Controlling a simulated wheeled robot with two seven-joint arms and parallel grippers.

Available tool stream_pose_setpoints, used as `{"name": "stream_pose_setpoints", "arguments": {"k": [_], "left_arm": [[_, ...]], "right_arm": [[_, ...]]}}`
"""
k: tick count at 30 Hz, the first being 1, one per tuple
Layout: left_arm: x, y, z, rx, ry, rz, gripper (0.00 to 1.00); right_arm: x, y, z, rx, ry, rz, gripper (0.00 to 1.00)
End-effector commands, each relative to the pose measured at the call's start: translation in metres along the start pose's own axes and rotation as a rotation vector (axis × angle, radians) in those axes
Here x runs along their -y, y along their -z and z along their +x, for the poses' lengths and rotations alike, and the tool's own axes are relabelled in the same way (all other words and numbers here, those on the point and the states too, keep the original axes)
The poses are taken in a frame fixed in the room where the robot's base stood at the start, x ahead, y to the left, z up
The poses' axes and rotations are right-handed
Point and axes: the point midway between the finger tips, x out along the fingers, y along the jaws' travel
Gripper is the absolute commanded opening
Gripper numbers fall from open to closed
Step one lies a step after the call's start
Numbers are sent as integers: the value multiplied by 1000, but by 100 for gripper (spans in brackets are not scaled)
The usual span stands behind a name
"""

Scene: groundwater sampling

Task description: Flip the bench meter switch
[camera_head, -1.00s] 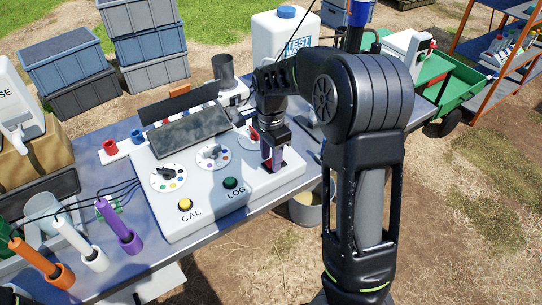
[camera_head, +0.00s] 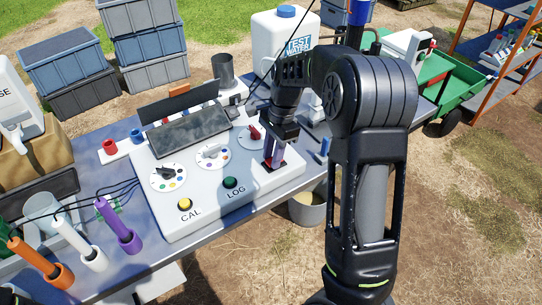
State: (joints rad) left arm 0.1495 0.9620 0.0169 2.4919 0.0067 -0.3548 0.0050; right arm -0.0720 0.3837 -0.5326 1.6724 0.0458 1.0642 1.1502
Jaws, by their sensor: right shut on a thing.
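The bench meter is a white sloped panel (camera_head: 213,196) on the blue table, with a dark screen (camera_head: 190,132), three round dials, a yellow CAL button (camera_head: 185,204) and a green LOG button (camera_head: 230,183). The meter switch sits at the panel's right end, on a dark red plate (camera_head: 267,170). My right gripper (camera_head: 273,158) reaches down over this plate, its fingers shut on the switch. The fingers hide most of the switch, so its position cannot be told. My left gripper is not in view.
Orange, white and purple probes (camera_head: 118,227) stand in holders at the left, with black cables. A white water container (camera_head: 283,45) stands behind the meter. A bucket (camera_head: 308,209) is below the table's right edge. Stacked crates (camera_head: 66,66) are at the back left.

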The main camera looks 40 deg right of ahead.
Motion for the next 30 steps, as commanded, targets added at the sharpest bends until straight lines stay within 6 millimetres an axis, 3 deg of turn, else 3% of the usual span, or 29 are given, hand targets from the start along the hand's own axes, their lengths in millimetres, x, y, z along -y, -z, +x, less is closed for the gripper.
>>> {"name": "stream_pose_setpoints", "arguments": {"k": [7,17,18,25,30], "left_arm": [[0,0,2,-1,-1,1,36],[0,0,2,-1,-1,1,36],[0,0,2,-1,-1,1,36],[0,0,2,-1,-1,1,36],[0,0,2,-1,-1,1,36]], "right_arm": [[-1,8,-1,199,0,5,0],[0,7,-1,217,1,-1,0],[0,6,-1,217,1,-1,30],[0,6,-2,216,1,-1,49],[0,6,-2,216,2,-1,49]]}}
